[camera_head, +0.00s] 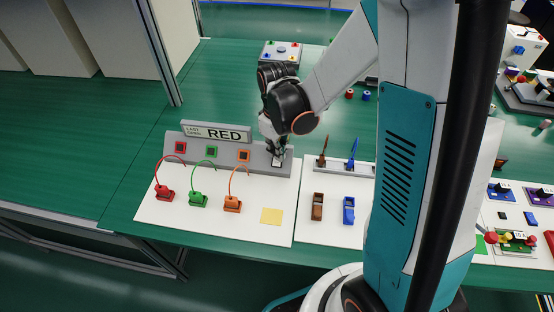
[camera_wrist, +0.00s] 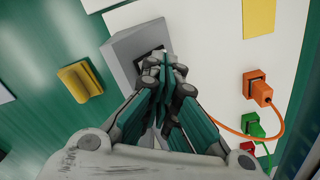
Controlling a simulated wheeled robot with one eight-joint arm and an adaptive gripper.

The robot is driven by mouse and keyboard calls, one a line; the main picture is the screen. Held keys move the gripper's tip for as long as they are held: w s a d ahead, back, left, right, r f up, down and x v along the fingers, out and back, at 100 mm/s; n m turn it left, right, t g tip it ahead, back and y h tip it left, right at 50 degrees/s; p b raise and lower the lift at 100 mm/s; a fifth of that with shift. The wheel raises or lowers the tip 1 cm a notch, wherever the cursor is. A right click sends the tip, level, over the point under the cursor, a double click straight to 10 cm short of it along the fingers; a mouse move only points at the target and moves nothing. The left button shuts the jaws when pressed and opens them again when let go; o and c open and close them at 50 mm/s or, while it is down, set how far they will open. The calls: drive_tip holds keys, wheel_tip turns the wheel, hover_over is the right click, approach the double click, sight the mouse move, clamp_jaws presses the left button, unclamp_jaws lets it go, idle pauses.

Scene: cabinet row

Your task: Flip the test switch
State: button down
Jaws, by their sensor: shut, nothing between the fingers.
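In the wrist view, my fingertips (camera_wrist: 165,62) are over a dark square fitting (camera_wrist: 148,65) on the grey console end (camera_wrist: 123,55). They hide most of it, so I cannot tell the switch's position or whether I touch it.
Red (camera_head: 165,193), green (camera_head: 198,198) and orange (camera_head: 232,203) plugs with curved cables stand on the white board left of my gripper. A yellow square (camera_head: 271,216) lies at the front right. Another board (camera_head: 330,228) with brown and blue parts is to the right.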

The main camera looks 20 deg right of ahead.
sight(277, 162)
drive_tip(key=shift+f+b, duration=0.65)
drive_tip(key=shift+f, duration=0.2)
idle(0.4)
drive_tip(key=shift+r, duration=0.15)
wheel_tip(277, 162, up, 7)
drive_tip(key=p, duration=0.5)
drive_tip(key=shift+f, duration=0.2)
idle(0.6)
